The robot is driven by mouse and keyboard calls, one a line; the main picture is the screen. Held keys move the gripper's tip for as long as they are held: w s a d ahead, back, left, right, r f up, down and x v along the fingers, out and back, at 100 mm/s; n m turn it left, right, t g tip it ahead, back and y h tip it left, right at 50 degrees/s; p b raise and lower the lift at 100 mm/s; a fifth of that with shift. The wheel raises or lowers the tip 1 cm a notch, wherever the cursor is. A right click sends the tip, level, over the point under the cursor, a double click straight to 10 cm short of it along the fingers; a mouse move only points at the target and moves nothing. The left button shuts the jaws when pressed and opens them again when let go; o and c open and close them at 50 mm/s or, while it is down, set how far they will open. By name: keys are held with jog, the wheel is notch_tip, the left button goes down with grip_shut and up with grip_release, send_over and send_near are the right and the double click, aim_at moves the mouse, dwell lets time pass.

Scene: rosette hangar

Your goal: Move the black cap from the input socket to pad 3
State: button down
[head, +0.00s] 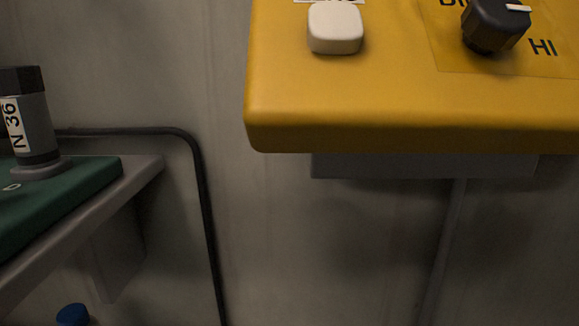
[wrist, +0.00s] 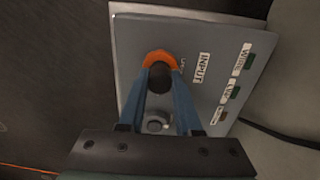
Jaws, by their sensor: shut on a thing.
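In the wrist view, my gripper (wrist: 160,92) has its two blue fingers closed on the black cap (wrist: 160,76), a dark round piece between the fingertips. My gripper and the cap are not in the head view. No pad marked 3 can be made out in either view.
The grey panel (wrist: 135,40) has small labelled green marks and a round knob (wrist: 156,122) between my fingers. In the head view, a yellow box (head: 350,110) carries a white button (head: 335,28) and a black knob (head: 494,25). A grey cylinder (head: 38,130) stands on a green-topped shelf (head: 85,180).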

jog(key=shift+r, duration=0.15)
jog(key=shift+r+p, duration=2.9)
jog(key=shift+p, duration=0.6)
